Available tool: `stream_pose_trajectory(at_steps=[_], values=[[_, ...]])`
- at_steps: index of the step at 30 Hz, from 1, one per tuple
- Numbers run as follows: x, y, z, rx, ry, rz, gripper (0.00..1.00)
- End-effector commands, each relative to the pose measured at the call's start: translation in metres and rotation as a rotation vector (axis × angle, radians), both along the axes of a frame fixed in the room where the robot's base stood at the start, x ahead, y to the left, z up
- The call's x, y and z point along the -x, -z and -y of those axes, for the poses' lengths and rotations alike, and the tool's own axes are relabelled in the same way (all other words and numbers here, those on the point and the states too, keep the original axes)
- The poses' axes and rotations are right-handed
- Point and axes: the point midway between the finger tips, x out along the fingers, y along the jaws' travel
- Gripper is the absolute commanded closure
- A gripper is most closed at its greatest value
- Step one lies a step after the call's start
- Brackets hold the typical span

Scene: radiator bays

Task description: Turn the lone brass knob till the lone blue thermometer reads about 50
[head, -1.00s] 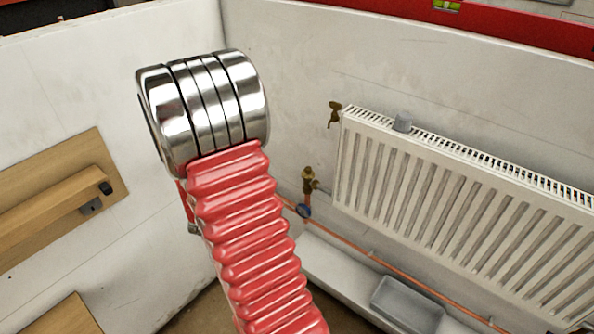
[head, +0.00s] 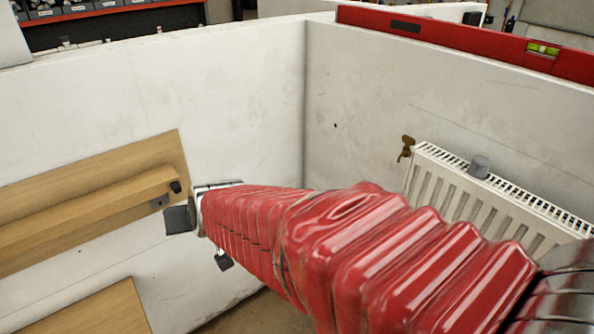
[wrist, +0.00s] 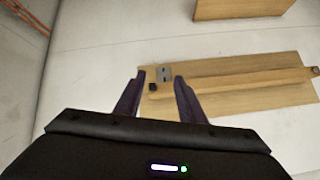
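The brass valve knob and the blue round gauge on the copper pipe do not show in the head view now; my red sleeved arm covers that part of the wall. A small brass fitting (head: 406,148) shows on the wall at the radiator's upper left corner. My gripper (head: 202,240) points at the left wall beside a wooden shelf panel, away from the radiator. In the wrist view my gripper (wrist: 159,79) has its two dark fingers apart with nothing between them. The thermometer's reading cannot be seen.
A wooden shelf panel (head: 95,195) is on the left wall. A red spirit level (head: 470,42) lies on the wall top. Copper pipes (wrist: 32,14) show at upper left in the wrist view.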

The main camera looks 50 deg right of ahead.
Motion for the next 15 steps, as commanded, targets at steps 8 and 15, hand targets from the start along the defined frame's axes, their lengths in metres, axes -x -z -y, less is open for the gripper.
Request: stream_pose_trajectory(at_steps=[8, 15], values=[[0.074, -0.018, -0.052, 0.059, -0.196, -0.145, 0.64], [0.141, -0.024, -0.068, 0.130, -0.307, -0.271, 0.64]])
